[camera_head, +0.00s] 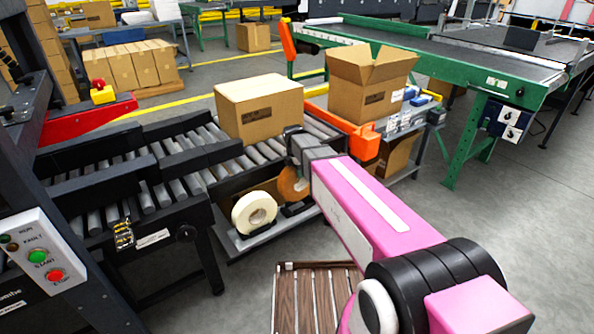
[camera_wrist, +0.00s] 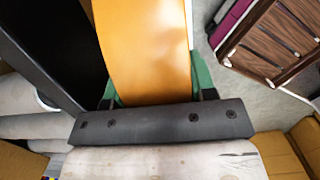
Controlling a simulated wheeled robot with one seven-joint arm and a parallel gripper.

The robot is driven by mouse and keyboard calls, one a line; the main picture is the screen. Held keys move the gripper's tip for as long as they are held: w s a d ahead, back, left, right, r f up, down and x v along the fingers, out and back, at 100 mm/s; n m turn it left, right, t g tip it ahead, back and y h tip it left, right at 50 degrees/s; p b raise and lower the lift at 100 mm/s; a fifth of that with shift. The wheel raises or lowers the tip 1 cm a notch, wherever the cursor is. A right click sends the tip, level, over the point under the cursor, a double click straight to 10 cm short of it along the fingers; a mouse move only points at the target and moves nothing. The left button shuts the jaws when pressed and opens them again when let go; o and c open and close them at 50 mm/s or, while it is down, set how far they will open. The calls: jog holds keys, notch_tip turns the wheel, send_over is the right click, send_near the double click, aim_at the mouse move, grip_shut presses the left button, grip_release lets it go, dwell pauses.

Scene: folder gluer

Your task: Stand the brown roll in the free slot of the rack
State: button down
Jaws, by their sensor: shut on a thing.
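The brown roll (camera_head: 291,186) is upright, right of a cream roll (camera_head: 243,217), partly hidden by my arm. In the wrist view its orange-brown side (camera_wrist: 145,45) fills the upper middle. My gripper (camera_head: 297,158) is shut on it from above, with green fingers on either side in the wrist view (camera_wrist: 153,92). The rack (camera_head: 262,239) is a low grey base with black holders beside the roller conveyor. The cream roll stands in it. The brown roll's lower edge is close to a black holder; I cannot tell whether it rests in the slot.
A closed carton (camera_head: 259,108) sits on the roller conveyor (camera_head: 180,157). An open carton (camera_head: 368,88) stands behind my arm, by an orange bracket (camera_head: 360,137). A brown slatted thing (camera_head: 314,292) lies low in front. Grey floor is clear at right.

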aim_at(298, 188)
jog(key=shift+f, duration=0.3)
jog(key=shift+f, duration=1.05)
jog(key=shift+f, duration=0.4)
jog(key=shift+f, duration=0.2)
jog(key=shift+f, duration=0.2)
jog(key=shift+f, duration=0.4)
jog(key=shift+f, duration=0.35)
jog(key=shift+f, duration=0.35)
jog(key=shift+f, duration=0.1)
